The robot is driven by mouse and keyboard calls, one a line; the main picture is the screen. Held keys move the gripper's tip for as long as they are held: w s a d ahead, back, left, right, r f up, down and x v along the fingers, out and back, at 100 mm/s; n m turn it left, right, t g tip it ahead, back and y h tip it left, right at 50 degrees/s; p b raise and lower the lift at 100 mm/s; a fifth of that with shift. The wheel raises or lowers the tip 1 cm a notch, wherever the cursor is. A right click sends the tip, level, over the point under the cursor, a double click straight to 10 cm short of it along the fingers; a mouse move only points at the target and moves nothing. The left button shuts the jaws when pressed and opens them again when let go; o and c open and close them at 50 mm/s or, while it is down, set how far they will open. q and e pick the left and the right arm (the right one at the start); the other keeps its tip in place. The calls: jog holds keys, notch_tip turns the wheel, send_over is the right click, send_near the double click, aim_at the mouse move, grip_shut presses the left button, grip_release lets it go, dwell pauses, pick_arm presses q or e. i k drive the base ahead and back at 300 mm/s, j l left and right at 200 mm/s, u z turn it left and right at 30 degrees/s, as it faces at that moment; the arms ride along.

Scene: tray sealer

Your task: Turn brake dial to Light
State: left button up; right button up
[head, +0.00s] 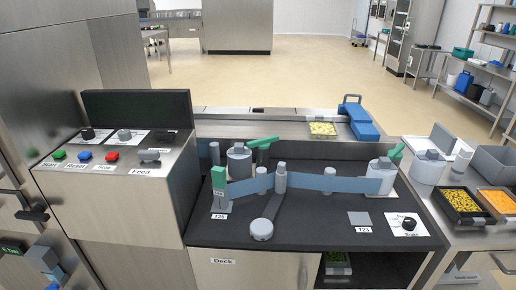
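The brake dial (408,224) is a small black round knob on a white label plate at the front right corner of the dark deck (320,225). A light mark shows on the knob, but I cannot tell which setting it points to. The small print around it is too blurred to read in full; the word below it looks like "Brake". Neither of my grippers is in the head view. Nothing touches the dial.
A film web (325,183) runs across the deck between rollers and posts. A control box (120,190) stands left. Trays of yellow (438,208) and orange food stand on the right table. Space above the dial is clear.

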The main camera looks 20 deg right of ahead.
aim_at(408, 224)
jog(key=l+z, duration=0.15)
jog(key=z, duration=1.55)
